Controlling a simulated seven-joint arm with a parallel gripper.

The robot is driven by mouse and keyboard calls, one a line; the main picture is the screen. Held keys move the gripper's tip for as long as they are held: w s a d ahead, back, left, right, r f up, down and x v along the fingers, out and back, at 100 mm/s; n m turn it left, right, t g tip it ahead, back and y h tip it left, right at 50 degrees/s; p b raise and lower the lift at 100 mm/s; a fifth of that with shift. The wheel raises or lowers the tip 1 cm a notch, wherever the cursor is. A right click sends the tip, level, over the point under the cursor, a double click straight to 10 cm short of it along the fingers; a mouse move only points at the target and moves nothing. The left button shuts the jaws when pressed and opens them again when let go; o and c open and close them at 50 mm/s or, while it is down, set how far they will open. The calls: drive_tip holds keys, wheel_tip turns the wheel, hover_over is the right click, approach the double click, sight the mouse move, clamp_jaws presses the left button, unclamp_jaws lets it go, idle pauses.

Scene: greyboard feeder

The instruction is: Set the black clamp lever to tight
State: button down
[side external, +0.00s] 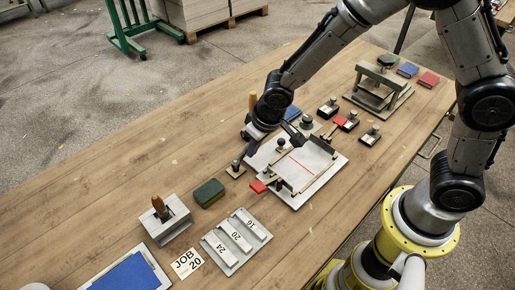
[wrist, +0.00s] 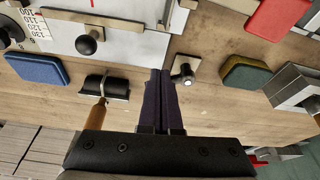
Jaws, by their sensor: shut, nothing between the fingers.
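A small dark lever (wrist: 184,72) with a pale round end stands on a square plate in the wrist view, and looks like the black clamp lever. It also shows in the side view (side external: 236,167), on a small plate left of the white feeder board (side external: 327,172). I cannot read its setting. My gripper (wrist: 164,74) is shut and empty, its fingers pointing just left of the lever in the wrist view. In the side view my gripper (side external: 243,157) is close to the lever; I cannot tell whether they touch.
A black ball knob (wrist: 88,40) is on the white board. A wooden-handled black roller (wrist: 112,86) and blue block (wrist: 38,69) are at left. A green block (wrist: 245,72) is at right. Numbered grey bars (side external: 237,238) stand nearer the front.

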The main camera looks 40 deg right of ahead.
drive_tip(key=shift+w+d+n, duration=0.2)
drive_tip(key=shift+w+n, duration=0.2)
drive_tip(key=shift+n, duration=0.5)
idle(0.4)
drive_tip(key=shift+w+n+y, duration=0.3)
drive_tip(key=shift+n+y, duration=0.1)
drive_tip(key=shift+n, duration=0.3)
drive_tip(key=w+n, duration=0.1)
drive_tip(key=n, duration=0.1)
drive_tip(key=w+n+y, duration=0.1)
drive_tip(key=n, duration=0.1)
drive_tip(key=shift+g, duration=0.4)
drive_tip(key=n, duration=0.1)
drive_tip(key=w+n, duration=0.1)
drive_tip(key=n, duration=0.1)
drive_tip(key=shift+a+g+y, duration=0.2)
drive_tip(key=shift+g+y, duration=0.1)
drive_tip(key=shift+y, duration=0.1)
drive_tip(key=n, duration=0.1)
drive_tip(key=w+n+g, duration=0.1)
drive_tip(key=n, duration=0.1)
drive_tip(key=shift+a, duration=0.4)
drive_tip(key=shift+w+a+n, duration=0.2)
drive_tip(key=shift+w+n, duration=0.05)
drive_tip(key=shift+n, duration=0.65)
drive_tip(key=shift+w+a, duration=0.1)
drive_tip(key=shift+a, duration=0.05)
drive_tip(key=shift+w+a, duration=0.1)
drive_tip(key=shift+a, duration=0.05)
